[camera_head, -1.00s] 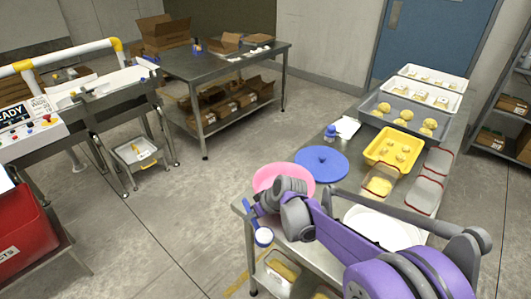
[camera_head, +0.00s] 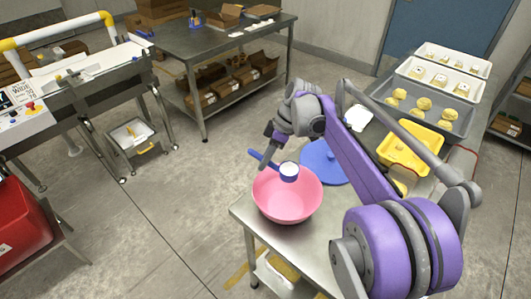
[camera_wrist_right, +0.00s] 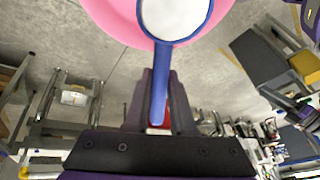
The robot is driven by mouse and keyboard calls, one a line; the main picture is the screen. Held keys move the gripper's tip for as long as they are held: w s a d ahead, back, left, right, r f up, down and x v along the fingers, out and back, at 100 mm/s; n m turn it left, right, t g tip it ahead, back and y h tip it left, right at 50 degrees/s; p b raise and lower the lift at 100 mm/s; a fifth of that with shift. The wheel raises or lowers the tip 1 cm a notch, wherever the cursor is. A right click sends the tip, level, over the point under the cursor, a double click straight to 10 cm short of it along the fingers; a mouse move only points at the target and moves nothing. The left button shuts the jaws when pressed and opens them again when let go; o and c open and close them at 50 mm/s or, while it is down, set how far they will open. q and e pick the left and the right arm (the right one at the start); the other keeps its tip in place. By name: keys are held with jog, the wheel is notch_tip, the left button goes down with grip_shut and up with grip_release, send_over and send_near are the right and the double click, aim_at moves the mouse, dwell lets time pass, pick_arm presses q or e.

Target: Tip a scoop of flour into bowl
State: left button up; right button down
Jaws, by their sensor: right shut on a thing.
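My right gripper (camera_head: 266,153) is shut on the blue handle of a scoop (camera_head: 260,157) and holds it above the pink bowl (camera_head: 286,205). The scoop's round cup shows white flour (camera_head: 289,170) inside its blue rim and overlaps the bowl's far side in the head view. In the right wrist view the scoop handle (camera_wrist_right: 160,88) lies between my fingers, and the flour (camera_wrist_right: 175,15) fills the cup with the pink bowl (camera_wrist_right: 110,17) behind it. I see no flour in the bowl; part of its inside is hidden by the cup. My left gripper is not in view.
The bowl stands near the left edge of a steel table (camera_head: 240,212). A blue round lid (camera_head: 325,163) lies just behind it. A yellow tray (camera_head: 410,150) and trays of dough (camera_head: 440,112) stand farther back, partly behind my arm. Open floor lies to the left.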

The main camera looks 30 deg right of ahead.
jog(key=shift+s+a+f+b, duration=0.1)
jog(key=shift+s+f+b, duration=0.1)
jog(key=shift+f, duration=0.15)
jog(key=shift+s+a+f+b, duration=0.1)
jog(key=shift+f+b, duration=0.1)
jog(key=shift+f, duration=0.15)
pick_arm(q)
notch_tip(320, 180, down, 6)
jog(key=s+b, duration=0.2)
jog(key=b, duration=0.1)
jog(key=shift+b, duration=0.35)
pick_arm(e)
jog(key=s+r+n+t+y, duration=0.1)
jog(key=s+n+t+y, duration=0.2)
jog(key=t, duration=1)
jog(key=shift+s+d+r+n+t, duration=0.25)
jog(key=shift+s+d+n+t, duration=0.15)
jog(key=shift+s, duration=1.25)
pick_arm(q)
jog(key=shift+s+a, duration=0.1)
pick_arm(e)
jog(key=shift+a, duration=0.1)
